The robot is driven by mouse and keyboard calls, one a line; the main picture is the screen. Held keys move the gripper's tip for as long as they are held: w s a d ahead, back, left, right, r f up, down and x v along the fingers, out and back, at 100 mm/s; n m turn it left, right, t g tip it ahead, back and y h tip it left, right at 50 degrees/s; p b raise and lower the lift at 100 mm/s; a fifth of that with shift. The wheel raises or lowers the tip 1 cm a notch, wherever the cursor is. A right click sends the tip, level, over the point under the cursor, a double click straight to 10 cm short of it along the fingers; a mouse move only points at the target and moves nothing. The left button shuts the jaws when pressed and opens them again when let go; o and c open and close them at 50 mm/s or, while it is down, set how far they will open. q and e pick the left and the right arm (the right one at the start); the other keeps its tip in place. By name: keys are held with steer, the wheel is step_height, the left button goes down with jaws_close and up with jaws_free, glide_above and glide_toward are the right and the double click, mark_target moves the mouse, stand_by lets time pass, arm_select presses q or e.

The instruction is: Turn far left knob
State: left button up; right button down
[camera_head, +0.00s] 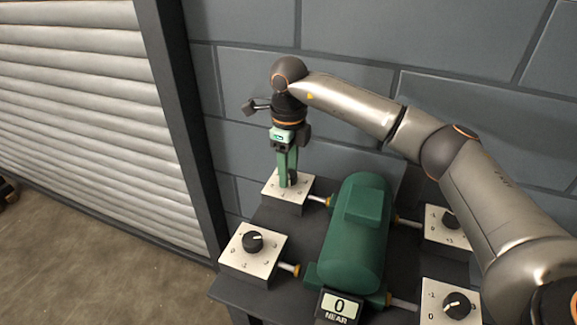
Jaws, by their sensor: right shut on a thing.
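The far left knob is mostly hidden between the fingers of my right gripper (288,182), on top of the far left white box (284,204). My right gripper points straight down and is shut on that knob. The right arm comes in from the right and reaches across behind the green casing (352,240). My left gripper is not in view.
A near left knob (253,242) and a near right knob (456,305) sit on white boxes. A display (339,307) reads 0 and NEAR. A grey brick wall (350,40) stands close behind; a shutter (80,110) is at left.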

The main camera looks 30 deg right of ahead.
steer(key=n, duration=0.4)
steer(key=shift+r+n+p, duration=0.1)
steer(key=shift+n+p, duration=0.2)
steer(key=shift+n, duration=0.1)
steer(key=n, duration=1.4)
steer(key=shift+s+n, duration=0.1)
steer(key=shift+n, duration=0.2)
steer(key=shift+c, duration=1.8)
jaws_free()
step_height(320, 180, up, 12)
steer(key=shift+r+p, duration=0.2)
steer(key=shift+p, duration=0.1)
steer(key=shift+s, duration=0.1)
